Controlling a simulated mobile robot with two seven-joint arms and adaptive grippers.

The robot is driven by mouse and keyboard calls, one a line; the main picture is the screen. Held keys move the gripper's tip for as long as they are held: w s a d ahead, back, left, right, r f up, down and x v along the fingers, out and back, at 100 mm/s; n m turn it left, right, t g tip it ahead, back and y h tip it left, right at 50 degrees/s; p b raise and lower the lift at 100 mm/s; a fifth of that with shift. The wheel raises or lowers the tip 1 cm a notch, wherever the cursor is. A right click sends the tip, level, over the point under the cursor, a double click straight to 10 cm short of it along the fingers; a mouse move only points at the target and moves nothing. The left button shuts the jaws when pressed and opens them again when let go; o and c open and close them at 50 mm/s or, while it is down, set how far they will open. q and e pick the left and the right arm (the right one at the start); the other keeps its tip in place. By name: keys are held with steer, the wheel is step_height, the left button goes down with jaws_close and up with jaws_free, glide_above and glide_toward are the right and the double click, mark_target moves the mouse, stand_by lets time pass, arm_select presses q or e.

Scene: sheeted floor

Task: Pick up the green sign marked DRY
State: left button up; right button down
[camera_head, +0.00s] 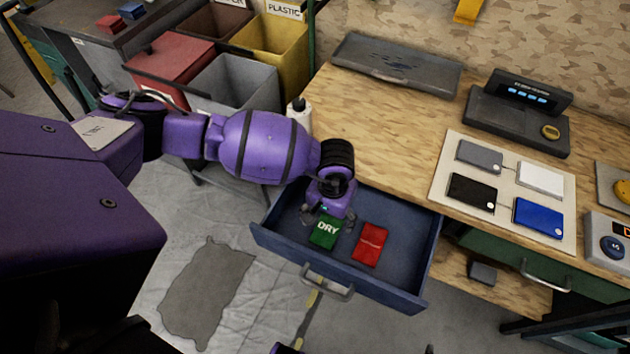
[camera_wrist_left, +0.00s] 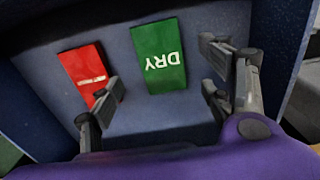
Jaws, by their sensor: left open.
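The green sign marked DRY (camera_head: 325,231) lies flat in the open blue drawer, left of a red sign (camera_head: 370,244). My left gripper (camera_head: 328,216) is over the drawer, just behind the green sign. In the left wrist view the green sign (camera_wrist_left: 159,57) lies ahead of and between the open fingers of the left gripper (camera_wrist_left: 165,100), with nothing held. The red sign (camera_wrist_left: 88,72) shows at left there, partly behind a finger. My right gripper is not in view.
The drawer (camera_head: 410,270) has raised walls and a metal handle (camera_head: 328,283) at its front. The wooden worktop (camera_head: 385,125) overhangs behind it. Grey (camera_head: 235,82) and yellow (camera_head: 275,50) bins stand at the back left. The drawer's right side is bare.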

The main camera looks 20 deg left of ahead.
mark_target(328, 229)
arm_select(q)
step_height(328, 229, down, 5)
steer(key=shift+s+a+f, duration=0.1)
steer(key=shift+f, duration=0.05)
steer(key=shift+c, duration=0.3)
steer(key=c, duration=1.1)
